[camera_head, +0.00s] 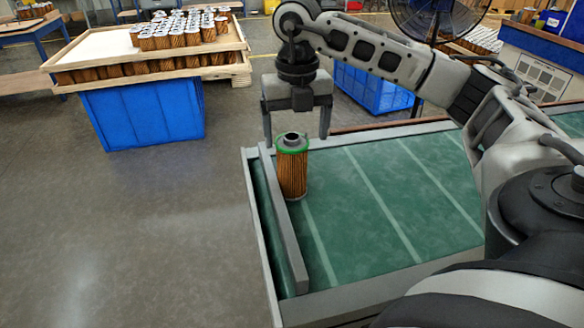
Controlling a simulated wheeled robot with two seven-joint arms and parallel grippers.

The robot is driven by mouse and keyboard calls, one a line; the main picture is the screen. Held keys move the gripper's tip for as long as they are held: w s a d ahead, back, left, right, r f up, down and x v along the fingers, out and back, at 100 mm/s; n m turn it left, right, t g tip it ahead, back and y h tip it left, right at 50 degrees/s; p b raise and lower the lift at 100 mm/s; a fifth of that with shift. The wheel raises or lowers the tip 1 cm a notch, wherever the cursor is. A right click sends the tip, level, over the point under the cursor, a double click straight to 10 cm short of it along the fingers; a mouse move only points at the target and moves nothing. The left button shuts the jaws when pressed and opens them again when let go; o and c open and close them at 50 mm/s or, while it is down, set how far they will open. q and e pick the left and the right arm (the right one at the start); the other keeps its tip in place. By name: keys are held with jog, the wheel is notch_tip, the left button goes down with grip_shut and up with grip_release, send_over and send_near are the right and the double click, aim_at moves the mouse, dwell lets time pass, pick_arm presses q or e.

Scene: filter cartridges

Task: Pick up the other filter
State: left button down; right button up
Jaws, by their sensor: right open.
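One filter cartridge (292,172) with a brown pleated body, green top rim and grey cap stands upright on the green conveyor belt (390,185), close to its left rail. My right gripper (297,143) points down at the filter's top. Its two fingers are spread wide, one to each side of the cap in the picture, and hold nothing. I cannot tell whether either finger touches the filter. My left gripper is not in view.
A grey rail (284,225) runs along the belt's left end. A wooden tray (110,47) with many filters sits on a blue crate (145,113) at the back left. Another blue crate (370,88) and a fan stand behind the belt. The floor at left is clear.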

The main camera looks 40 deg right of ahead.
aim_at(292, 151)
jog(key=shift+w+a+f, duration=0.1)
jog(key=shift+w+f, duration=0.15)
jog(key=shift+f, duration=1.1)
jog(key=shift+w+f, duration=0.2)
jog(key=shift+f, duration=1.15)
jog(key=c, duration=1.1)
